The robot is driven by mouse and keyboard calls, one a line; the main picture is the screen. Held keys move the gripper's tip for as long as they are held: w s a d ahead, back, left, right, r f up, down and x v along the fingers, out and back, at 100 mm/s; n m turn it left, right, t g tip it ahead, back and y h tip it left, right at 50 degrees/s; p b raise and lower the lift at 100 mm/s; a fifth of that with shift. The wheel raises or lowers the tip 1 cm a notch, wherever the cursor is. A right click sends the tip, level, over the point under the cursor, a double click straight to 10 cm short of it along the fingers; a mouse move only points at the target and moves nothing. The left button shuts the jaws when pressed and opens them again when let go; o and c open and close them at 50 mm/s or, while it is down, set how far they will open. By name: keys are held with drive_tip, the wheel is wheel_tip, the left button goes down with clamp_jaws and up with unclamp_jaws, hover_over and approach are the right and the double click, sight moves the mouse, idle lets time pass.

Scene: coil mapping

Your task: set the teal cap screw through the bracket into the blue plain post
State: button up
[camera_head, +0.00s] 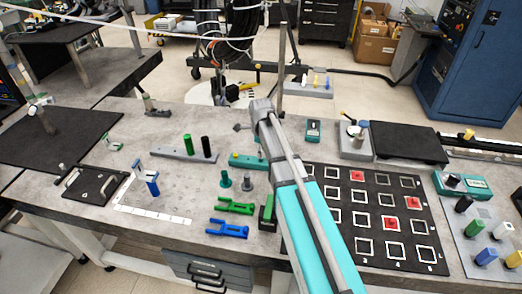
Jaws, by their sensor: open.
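A small teal screw-like piece (225,179) stands upright on the grey bench, left of my arm. A grey piece of like shape (247,182) stands beside it. A blue post (153,188) stands near the white L-shaped scale. A small pale and blue bracket-like piece (147,166) shows just above it in the picture; I cannot tell whether they touch. A green forked piece (237,206) and a blue forked piece (227,229) lie nearer the front edge. My arm rises from the bottom; I cannot make out its gripper.
A grey bar (178,154) carries a green and a black cylinder. A black tray with handles (96,186) lies at left. A black board with white squares (373,204) lies right of my arm. The bench around the white scale (152,216) is largely clear.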

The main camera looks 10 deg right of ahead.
drive_tip(key=shift+f+b, duration=1.55)
drive_tip(key=shift+f, duration=0.25)
clamp_jaws()
drive_tip(key=shift+r+p, duration=1.75)
drive_tip(key=shift+r+p, duration=1.65)
